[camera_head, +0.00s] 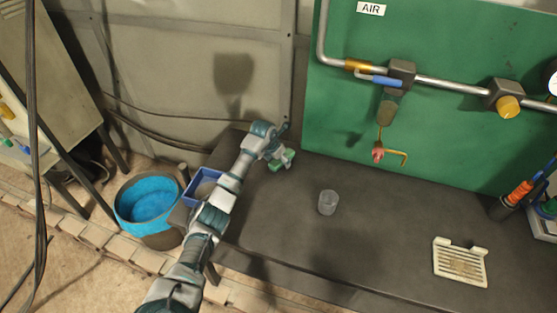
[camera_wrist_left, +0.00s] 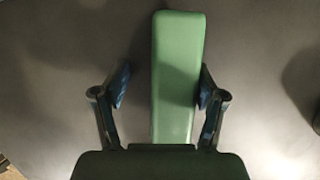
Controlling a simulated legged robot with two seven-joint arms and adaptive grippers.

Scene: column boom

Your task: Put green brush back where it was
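The green brush (camera_head: 286,159) is at the back of the dark bench, close to the green panel's left edge. In the left wrist view the brush (camera_wrist_left: 177,75) is a long green block lying lengthwise between the fingers of my left gripper (camera_wrist_left: 163,88). The right-hand finger is close against the brush's side; a clear gap shows at the left-hand finger, so the gripper is open around it. In the head view my left gripper (camera_head: 276,152) partly covers the brush. Whether the brush rests on the bench is hard to tell. My right gripper is not in view.
A clear cup (camera_head: 328,202) stands on the bench to the right. A cream slotted tray (camera_head: 460,262) lies farther right. A blue bin (camera_head: 186,190) is beside my left arm. A bucket with blue lining (camera_head: 147,201) stands left. Pipes (camera_head: 440,84) cross the green panel.

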